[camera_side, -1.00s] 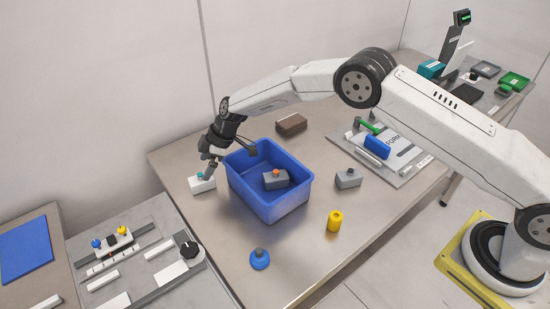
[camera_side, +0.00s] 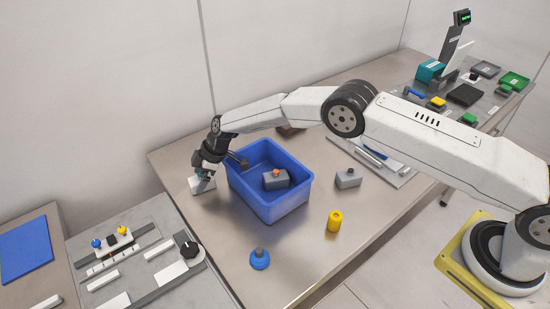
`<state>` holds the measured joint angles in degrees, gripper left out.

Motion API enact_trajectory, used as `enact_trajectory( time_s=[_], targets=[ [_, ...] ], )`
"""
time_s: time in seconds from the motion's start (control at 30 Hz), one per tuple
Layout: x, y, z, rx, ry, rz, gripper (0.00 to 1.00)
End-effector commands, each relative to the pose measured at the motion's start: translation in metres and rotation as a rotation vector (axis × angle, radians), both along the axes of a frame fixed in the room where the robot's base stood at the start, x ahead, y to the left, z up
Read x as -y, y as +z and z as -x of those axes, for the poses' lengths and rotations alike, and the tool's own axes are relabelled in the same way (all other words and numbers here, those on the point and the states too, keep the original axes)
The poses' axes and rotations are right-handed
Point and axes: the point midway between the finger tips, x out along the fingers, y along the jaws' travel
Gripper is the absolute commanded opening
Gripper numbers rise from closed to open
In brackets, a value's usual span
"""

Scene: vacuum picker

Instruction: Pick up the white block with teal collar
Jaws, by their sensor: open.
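The white block with the teal collar (camera_side: 203,187) sits on the steel table at its far left, left of the blue bin. Its upper part and most of the collar are hidden behind my gripper. My gripper (camera_side: 204,175) is open and low over the block, with its fingers at the collar's height. I cannot tell whether the fingers touch the block.
The blue bin (camera_side: 265,211) stands close on the right and holds a grey block with an orange top (camera_side: 276,180). Another grey block (camera_side: 348,178), a yellow cylinder (camera_side: 334,221) and a blue round piece (camera_side: 259,259) stand apart on the table.

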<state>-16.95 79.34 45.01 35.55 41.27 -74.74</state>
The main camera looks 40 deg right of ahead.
Motion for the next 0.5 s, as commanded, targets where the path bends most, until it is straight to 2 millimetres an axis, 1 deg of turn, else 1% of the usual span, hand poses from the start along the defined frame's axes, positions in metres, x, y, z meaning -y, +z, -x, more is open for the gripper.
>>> enact_trajectory(
  time_s=[0.43,0.47,0.5],
  targets=[
    [0.0001,0.0003,-0.0001,0.000,0.000,0.000,1.00],
    [0.0001,0.0003,0.0001,0.000,0.000,0.000,0.90],
    [0.0002,0.0003,0.0000,0.000,0.000,0.000,0.78]
  ],
)
